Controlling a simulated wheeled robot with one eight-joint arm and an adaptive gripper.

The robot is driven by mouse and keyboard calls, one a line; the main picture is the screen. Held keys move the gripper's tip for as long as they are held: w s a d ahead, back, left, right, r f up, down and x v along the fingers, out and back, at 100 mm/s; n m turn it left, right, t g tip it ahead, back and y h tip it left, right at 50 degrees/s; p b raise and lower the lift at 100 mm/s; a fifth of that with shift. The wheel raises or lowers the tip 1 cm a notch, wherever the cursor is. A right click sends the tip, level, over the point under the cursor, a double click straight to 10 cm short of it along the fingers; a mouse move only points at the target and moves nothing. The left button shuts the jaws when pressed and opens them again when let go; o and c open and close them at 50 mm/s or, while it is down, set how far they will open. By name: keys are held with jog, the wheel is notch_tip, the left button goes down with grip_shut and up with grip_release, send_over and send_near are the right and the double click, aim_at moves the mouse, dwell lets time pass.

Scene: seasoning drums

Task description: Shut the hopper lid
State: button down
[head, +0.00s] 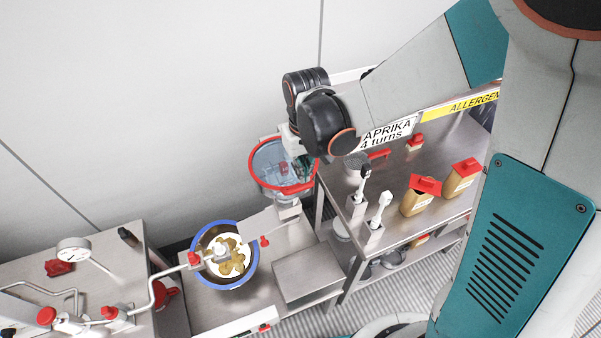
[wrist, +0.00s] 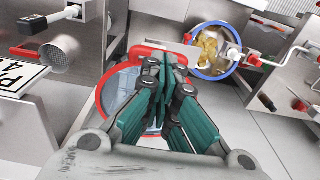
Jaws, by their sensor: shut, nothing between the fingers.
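The hopper (head: 268,176) is a clear bluish bowl with a thick red rim, left of the steel bench in the head view. It also shows behind my fingers in the wrist view (wrist: 104,92). I cannot tell the lid apart from the red-edged rim, so its angle is unclear. My gripper (head: 303,172) is over the hopper's right part, with its fingers partly hidden by the arm's end. In the wrist view my gripper (wrist: 165,62) has its fingertips together and empty, close to the red edge. Whether they touch it is unclear.
A blue-rimmed drum (head: 204,276) holding yellow-brown pieces stands below left of the hopper. The steel bench (head: 395,166) to the right carries two red-lidded jars (head: 417,202) and scoops (head: 379,210). A pipe with red fittings (head: 152,296) is at the lower left.

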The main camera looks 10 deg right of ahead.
notch_tip(320, 180, up, 8)
jog(key=p, duration=0.4)
jog(key=shift+s+d, duration=0.25)
jog(key=shift+s, duration=0.2)
jog(key=d+f+t+b, duration=0.1)
jog(key=d+f+b, duration=0.3)
jog(key=d+b, duration=0.35)
jog(key=s+d+f+m+t+b, duration=0.1)
jog(key=s+f+b, duration=0.4)
jog(key=b, duration=0.6)
jog(key=s+d+f+m+t+b, duration=0.2)
jog(key=s+d+f+t+b, duration=0.2)
jog(key=b, duration=0.8)
notch_tip(320, 180, down, 5)
jog(key=shift+s+d+r+t, duration=0.2)
jog(key=shift+s+d+t, duration=0.1)
jog(key=shift+s, duration=0.8)
